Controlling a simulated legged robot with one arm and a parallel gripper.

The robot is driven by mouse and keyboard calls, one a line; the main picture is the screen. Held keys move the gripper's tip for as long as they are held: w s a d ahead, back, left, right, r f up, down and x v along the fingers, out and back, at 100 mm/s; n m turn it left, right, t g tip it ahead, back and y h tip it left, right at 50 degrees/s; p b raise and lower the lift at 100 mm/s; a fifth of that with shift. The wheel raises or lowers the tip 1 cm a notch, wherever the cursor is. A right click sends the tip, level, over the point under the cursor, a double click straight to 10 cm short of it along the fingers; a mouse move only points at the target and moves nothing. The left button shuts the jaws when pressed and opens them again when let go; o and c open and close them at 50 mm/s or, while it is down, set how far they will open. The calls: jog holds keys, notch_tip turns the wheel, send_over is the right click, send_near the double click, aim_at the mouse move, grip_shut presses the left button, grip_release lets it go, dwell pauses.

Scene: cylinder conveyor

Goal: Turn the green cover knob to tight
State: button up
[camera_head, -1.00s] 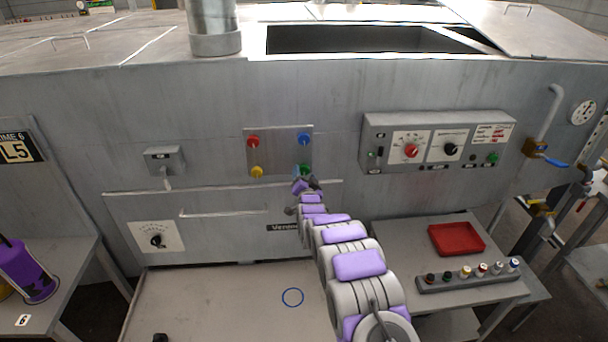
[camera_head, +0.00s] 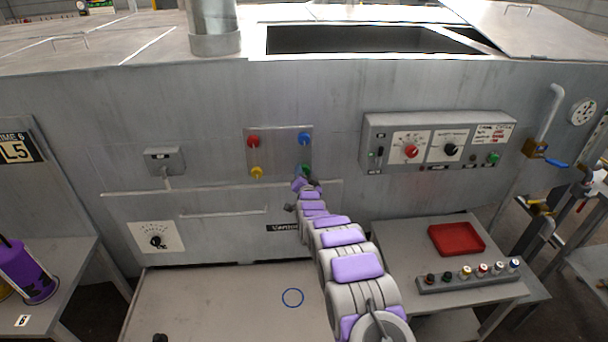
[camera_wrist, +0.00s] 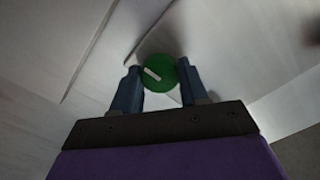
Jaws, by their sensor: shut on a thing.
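The green knob (camera_wrist: 158,74) shows in the wrist view as a round disc with a white bar that slants from upper left to lower right. My gripper (camera_wrist: 158,82) has one dark blue finger on each side of it and is shut on it. In the head view the green knob (camera_head: 304,169) is at the lower right of a square metal panel (camera_head: 278,150) and is partly hidden by my gripper (camera_head: 308,179). The panel also bears a red knob (camera_head: 253,141), a blue knob (camera_head: 305,138) and a yellow knob (camera_head: 257,172).
A handle bar (camera_head: 150,191) runs along the machine front just below the panel. A control box (camera_head: 440,116) sticks out to the right. A side table with a red tray (camera_head: 456,240) stands at lower right. The bench top (camera_head: 220,300) below is mostly clear.

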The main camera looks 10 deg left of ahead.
jog(key=c, duration=0.5)
jog(key=shift+o, duration=0.2)
jog(key=shift+n, duration=0.9)
jog(key=o, duration=1.1)
jog(key=shift+c, duration=0.2)
jog(key=shift+s, duration=0.1)
jog(key=v, duration=1.7)
jog(key=shift+p, duration=0.35)
jog(key=shift+d, duration=0.1)
